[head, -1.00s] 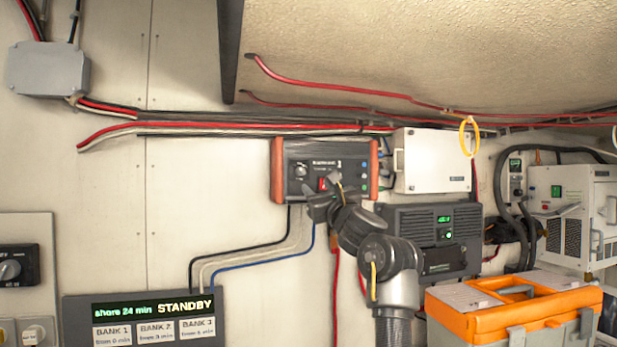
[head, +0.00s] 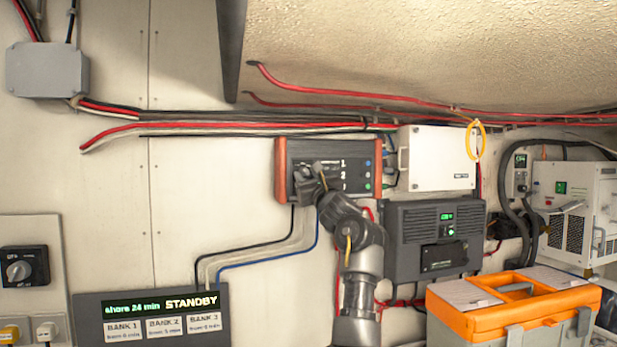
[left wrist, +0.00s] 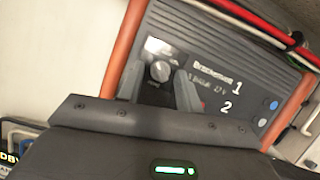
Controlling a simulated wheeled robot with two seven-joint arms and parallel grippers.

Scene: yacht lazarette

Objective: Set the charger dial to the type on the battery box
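The charger (head: 330,153) is a dark ribbed panel with red-orange side rails on the wall; it also shows in the left wrist view (left wrist: 217,55). Its round grey dial (left wrist: 160,71) sits between or just beyond the fingertips of my left gripper (left wrist: 167,86); contact cannot be told. The fingers look parted, one on each side of the dial. In the head view my left gripper (head: 308,182) covers the dial. Numbers 1 and 2 show right of the dial. Which box is the battery box is unclear; no type label is readable. My right gripper is out of view.
A white box (head: 437,158) and a dark unit with a green display (head: 433,240) are right of the charger. An orange-lidded case (head: 500,310) stands lower right. A STANDBY panel (head: 150,315) is lower left. Red cables (head: 350,91) run above.

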